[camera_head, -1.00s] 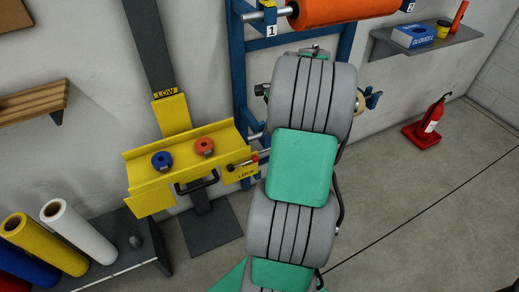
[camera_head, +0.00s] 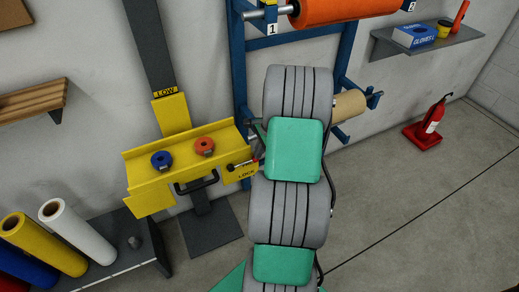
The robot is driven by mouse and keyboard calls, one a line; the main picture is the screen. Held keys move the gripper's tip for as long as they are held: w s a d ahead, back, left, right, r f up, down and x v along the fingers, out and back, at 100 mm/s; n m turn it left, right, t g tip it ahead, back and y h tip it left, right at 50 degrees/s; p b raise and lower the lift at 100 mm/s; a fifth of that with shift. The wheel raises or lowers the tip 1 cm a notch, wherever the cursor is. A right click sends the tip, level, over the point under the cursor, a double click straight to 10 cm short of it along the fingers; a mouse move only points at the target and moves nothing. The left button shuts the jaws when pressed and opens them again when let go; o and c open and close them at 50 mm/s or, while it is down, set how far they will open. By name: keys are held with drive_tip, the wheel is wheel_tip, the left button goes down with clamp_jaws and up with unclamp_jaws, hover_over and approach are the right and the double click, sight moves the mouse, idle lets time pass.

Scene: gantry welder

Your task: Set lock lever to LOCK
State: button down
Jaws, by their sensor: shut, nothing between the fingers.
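The lock lever (camera_head: 242,163) is a short dark rod with a red end, at the right end of a yellow trough-shaped carriage (camera_head: 150,176). It points right and slightly up from its dark pivot. A yellow label plate (camera_head: 245,172) below it reads LOCK, and its upper word is partly hidden. My grey and green arm stands just right of the lever, its edge close to the red end. My gripper is hidden behind my arm, so I cannot tell whether anything touches the lever.
The carriage holds a blue spool (camera_head: 161,160) and an orange spool (camera_head: 204,146), with a black handle (camera_head: 197,184) at its front. A blue rack (camera_head: 239,75) with rolls stands behind my arm. Colored rolls (camera_head: 77,232) stand at lower left.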

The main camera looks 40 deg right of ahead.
drive_tip(key=f, duration=0.4)
drive_tip(key=shift+s+d+f+b, duration=0.1)
drive_tip(key=shift+d+f+b, duration=0.15)
drive_tip(key=shift+d+b, duration=0.1)
drive_tip(key=s+d+r+p, duration=0.1)
drive_tip(key=s+d+r, duration=0.1)
drive_tip(key=r, duration=0.3)
drive_tip(key=s+d+r+p, duration=0.1)
drive_tip(key=s+d+r, duration=0.1)
drive_tip(key=d+r, duration=0.3)
drive_tip(key=shift+s+r, duration=0.4)
drive_tip(key=shift+r, duration=0.15)
